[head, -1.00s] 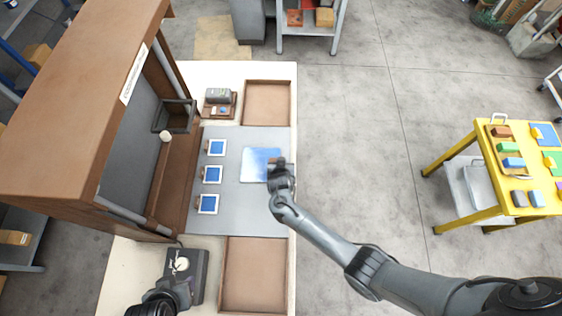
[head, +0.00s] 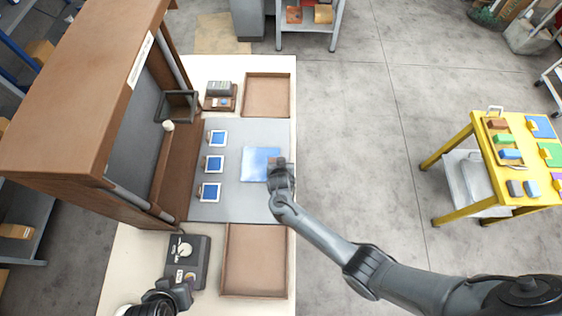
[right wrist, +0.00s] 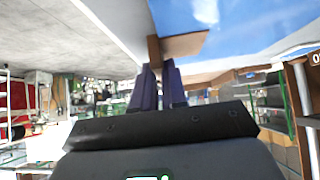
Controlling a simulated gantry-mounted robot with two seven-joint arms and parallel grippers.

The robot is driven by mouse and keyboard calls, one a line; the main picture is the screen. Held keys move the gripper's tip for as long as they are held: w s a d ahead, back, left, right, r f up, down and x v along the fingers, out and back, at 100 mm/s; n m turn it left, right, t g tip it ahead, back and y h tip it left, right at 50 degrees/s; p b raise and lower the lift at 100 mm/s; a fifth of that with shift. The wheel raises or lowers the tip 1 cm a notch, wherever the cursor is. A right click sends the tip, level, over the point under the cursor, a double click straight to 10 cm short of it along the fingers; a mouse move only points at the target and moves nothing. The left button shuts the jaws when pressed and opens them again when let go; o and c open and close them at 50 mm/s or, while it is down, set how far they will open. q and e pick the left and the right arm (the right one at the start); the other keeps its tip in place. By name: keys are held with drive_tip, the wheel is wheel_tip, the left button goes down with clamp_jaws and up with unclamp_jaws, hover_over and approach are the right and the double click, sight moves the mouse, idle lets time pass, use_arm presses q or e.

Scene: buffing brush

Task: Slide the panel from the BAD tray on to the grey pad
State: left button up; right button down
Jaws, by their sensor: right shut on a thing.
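The panel, a glossy blue square (head: 256,164), lies over the right part of the grey pad (head: 240,205), beside three small white-framed blue pieces (head: 213,164). My right gripper (head: 280,168) is at the panel's right edge. In the right wrist view my right fingers (right wrist: 160,75) are shut on a brown piece (right wrist: 182,45) at the edge of the blue panel (right wrist: 235,20). My left gripper (head: 180,291) is by the dark control box (head: 186,262); its fingers are too small to judge. Brown trays stand above (head: 288,97) and below (head: 290,262) the pad; no BAD label is readable.
A brown cabinet (head: 85,80) stands over the left of the pale bench. A small grey device (head: 219,91) sits beside the upper tray. A yellow table (head: 475,132) with coloured blocks stands at the right, with clear floor (head: 380,130) between.

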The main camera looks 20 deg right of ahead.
drive_tip(key=c, duration=1.2)
unclamp_jaws()
drive_tip(key=shift+s+f, duration=0.35)
drive_tip(key=shift+o, duration=0.5)
drive_tip(key=shift+w+r, duration=0.1)
drive_tip(key=shift+r, duration=0.05)
drive_tip(key=shift+a, duration=0.1)
drive_tip(key=shift+s+a+r, duration=0.15)
drive_tip(key=shift+s+r, duration=0.15)
drive_tip(key=shift+r, duration=0.15)
drive_tip(key=p+v, duration=0.1)
drive_tip(key=v, duration=0.8)
drive_tip(key=shift+s+r+p, duration=0.2)
drive_tip(key=shift+s+p, duration=0.1)
